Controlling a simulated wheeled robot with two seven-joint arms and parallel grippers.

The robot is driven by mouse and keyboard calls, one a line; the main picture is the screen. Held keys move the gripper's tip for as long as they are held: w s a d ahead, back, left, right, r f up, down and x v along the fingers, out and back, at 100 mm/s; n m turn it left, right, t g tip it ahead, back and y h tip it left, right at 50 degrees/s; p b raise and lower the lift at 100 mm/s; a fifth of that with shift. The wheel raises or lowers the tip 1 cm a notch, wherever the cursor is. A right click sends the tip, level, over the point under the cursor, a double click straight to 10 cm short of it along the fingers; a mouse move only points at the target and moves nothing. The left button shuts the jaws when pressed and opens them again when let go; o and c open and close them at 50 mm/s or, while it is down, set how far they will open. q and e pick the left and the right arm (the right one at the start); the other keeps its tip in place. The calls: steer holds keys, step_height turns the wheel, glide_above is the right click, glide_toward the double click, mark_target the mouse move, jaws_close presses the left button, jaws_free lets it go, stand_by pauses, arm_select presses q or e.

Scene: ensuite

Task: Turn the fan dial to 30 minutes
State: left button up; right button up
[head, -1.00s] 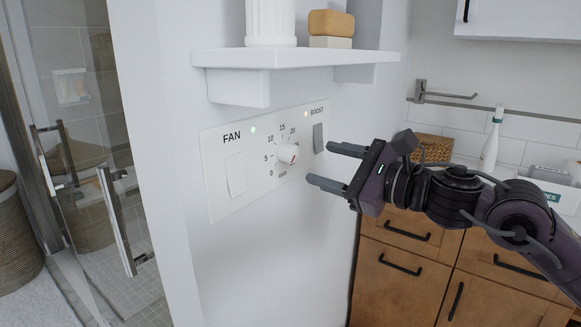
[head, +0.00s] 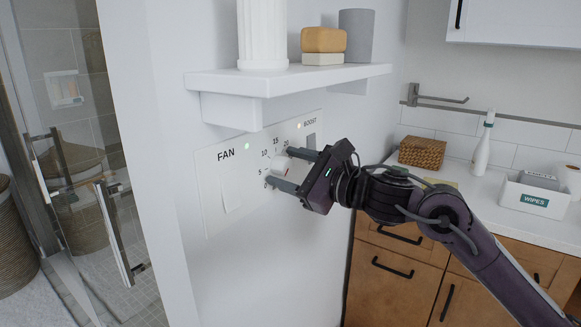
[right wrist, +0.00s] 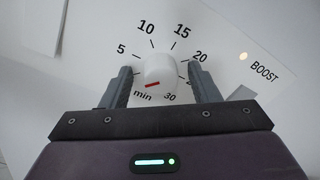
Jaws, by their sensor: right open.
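The fan dial (head: 282,164) is a round white knob on a white wall panel (head: 213,214). It also shows in the right wrist view (right wrist: 158,68), with a short red mark low on its face. I cannot tell exactly which number the mark points to. The numbers 5, 10, 15, 20 and 30 show around it; the left finger hides the 0 and the right finger partly covers the 25. My right gripper (head: 279,166) is open, its fingers on either side of the dial, with small gaps visible in the right wrist view (right wrist: 160,76). My left gripper is not in view.
A white rocker switch (head: 233,196) is left of the dial; the grey boost switch (head: 311,141) is right. A shelf (head: 225,83) with a soap block (head: 323,40) juts out above the panel. A counter with a wipes box (head: 535,198) is at right.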

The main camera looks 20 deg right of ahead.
steer(key=c, duration=1)
steer(key=shift+o, duration=0.2)
